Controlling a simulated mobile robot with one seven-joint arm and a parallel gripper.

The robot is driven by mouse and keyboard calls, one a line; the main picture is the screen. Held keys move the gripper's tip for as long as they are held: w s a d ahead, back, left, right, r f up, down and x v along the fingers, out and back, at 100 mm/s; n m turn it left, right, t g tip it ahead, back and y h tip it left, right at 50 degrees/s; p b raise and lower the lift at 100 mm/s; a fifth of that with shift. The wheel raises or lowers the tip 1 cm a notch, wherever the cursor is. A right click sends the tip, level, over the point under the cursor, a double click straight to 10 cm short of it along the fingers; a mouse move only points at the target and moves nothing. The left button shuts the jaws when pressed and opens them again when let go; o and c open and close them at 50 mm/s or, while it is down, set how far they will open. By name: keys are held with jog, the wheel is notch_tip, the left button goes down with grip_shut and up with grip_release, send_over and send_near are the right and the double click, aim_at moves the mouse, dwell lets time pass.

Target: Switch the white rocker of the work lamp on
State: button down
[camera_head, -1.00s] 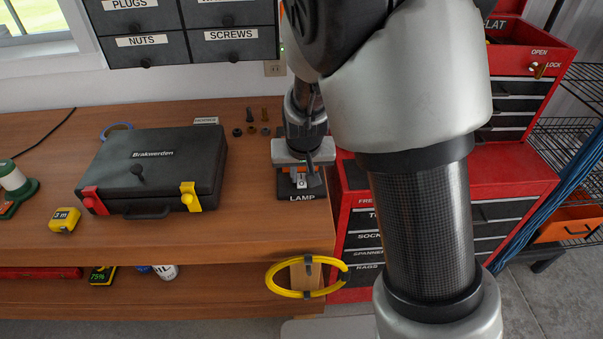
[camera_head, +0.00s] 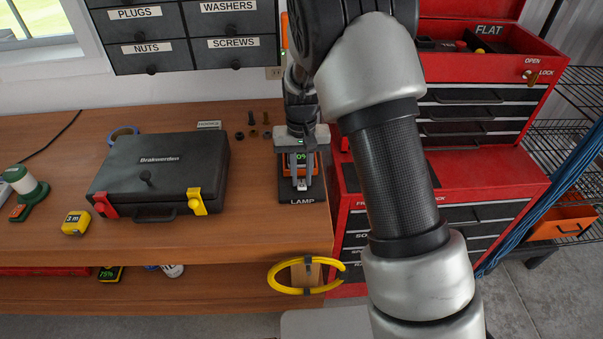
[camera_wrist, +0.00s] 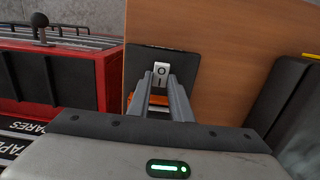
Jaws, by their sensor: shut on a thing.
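The work lamp's black base, marked LAMP (camera_head: 302,201), stands near the right end of the bench. Its white rocker (camera_head: 302,184) faces up. The wrist view shows the rocker (camera_wrist: 162,70) with its O and I marks, between the fingertips. My gripper (camera_head: 302,182) points down over the base, and its fingers (camera_wrist: 160,78) are shut on the rocker, one on each side. An orange part (camera_head: 313,163) with a partly hidden green readout shows behind the fingers. Which side of the rocker is pressed cannot be told.
A black Brakwerden case (camera_head: 160,170) lies to the left, with a yellow tape measure (camera_head: 75,223) beside it. A red tool chest (camera_head: 455,190) stands close on the right. Small bolts and nuts lie behind the lamp. A yellow cable loop (camera_head: 305,290) hangs below the bench edge.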

aim_at(301, 180)
jog(key=c, duration=1.6)
grip_release()
jog(key=r, duration=1.7)
jog(key=shift+w+r, duration=0.25)
jog(key=shift+w, duration=0.1)
